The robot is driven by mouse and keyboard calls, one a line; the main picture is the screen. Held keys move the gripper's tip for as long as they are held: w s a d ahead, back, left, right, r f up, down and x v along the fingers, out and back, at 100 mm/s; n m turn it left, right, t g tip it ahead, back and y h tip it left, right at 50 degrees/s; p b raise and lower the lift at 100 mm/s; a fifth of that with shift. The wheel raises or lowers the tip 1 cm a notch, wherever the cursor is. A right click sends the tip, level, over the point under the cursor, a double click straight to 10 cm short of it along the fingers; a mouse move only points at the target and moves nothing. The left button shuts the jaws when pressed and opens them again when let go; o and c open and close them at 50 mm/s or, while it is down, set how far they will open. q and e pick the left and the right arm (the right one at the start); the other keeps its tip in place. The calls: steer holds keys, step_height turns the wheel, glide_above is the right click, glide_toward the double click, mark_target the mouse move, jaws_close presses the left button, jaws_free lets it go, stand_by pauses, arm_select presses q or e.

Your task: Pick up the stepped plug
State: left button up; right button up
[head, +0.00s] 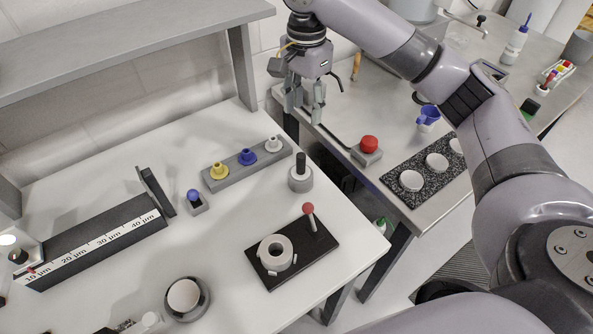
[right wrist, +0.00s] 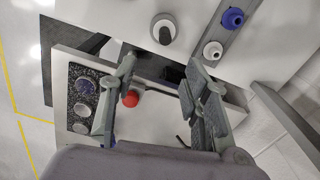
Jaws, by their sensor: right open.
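The piece that best fits the stepped plug is a wide grey cylinder with a narrower dark post on top (head: 300,181). It stands upright on the white table, right of the grey rack. In the right wrist view the grey and dark piece (right wrist: 163,29) is at the top, beyond the fingertips. My right gripper (head: 304,106) is open and empty. It hangs behind the piece in the head view, over the gap between the tables, clearly apart from it. Its two spread fingers also show in the right wrist view (right wrist: 160,67). My left gripper is not in view.
A grey rack (head: 238,170) holds yellow, blue and white knobs. A black plate (head: 290,270) carries a grey ring (head: 276,251) and a red-topped pin (head: 309,210). A red button (head: 369,144) sits on the right-hand table. A grey shelf (head: 130,42) overhangs the back.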

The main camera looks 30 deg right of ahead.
mark_target(301, 155)
steer(key=f, duration=0.4)
steer(key=w+f+p, duration=0.1)
steer(key=f, duration=0.8)
steer(key=shift+w+f, duration=0.15)
steer(key=shift+f, duration=0.05)
step_height(301, 155, down, 5)
steer(key=shift+r+p, duration=0.1)
steer(key=shift+p, duration=0.95)
steer(key=shift+f, duration=0.3)
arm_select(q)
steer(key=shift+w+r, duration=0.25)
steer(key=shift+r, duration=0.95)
arm_select(e)
steer(key=shift+c, duration=0.4)
jaws_close()
